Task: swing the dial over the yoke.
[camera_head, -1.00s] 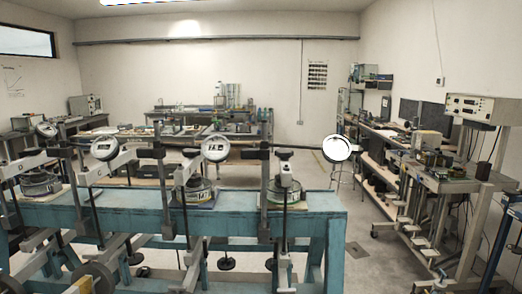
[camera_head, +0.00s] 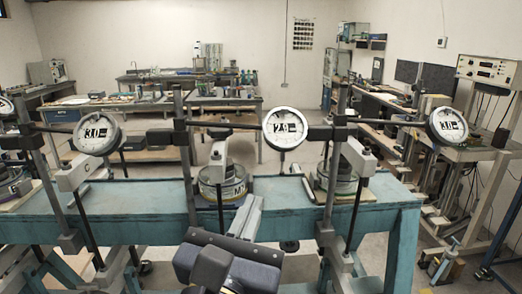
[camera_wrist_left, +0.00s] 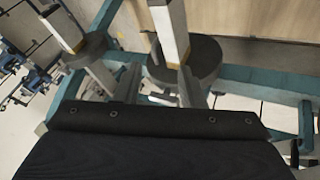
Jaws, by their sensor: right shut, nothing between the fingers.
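Several round white-faced dials hang on dark horizontal arms from the posts of the lever frames. The middle dial (camera_head: 285,128) is out to the right of its post (camera_head: 185,140) and apart from the white yoke (camera_head: 218,155) beside that post. The right dial (camera_head: 447,125) sits right of another white yoke (camera_head: 357,155); the left dial (camera_head: 97,133) is near a third (camera_head: 72,172). Which dial is meant, I cannot tell.
Worktables (camera_head: 225,100) stand behind, and an instrument trolley (camera_head: 480,150) is at the right.

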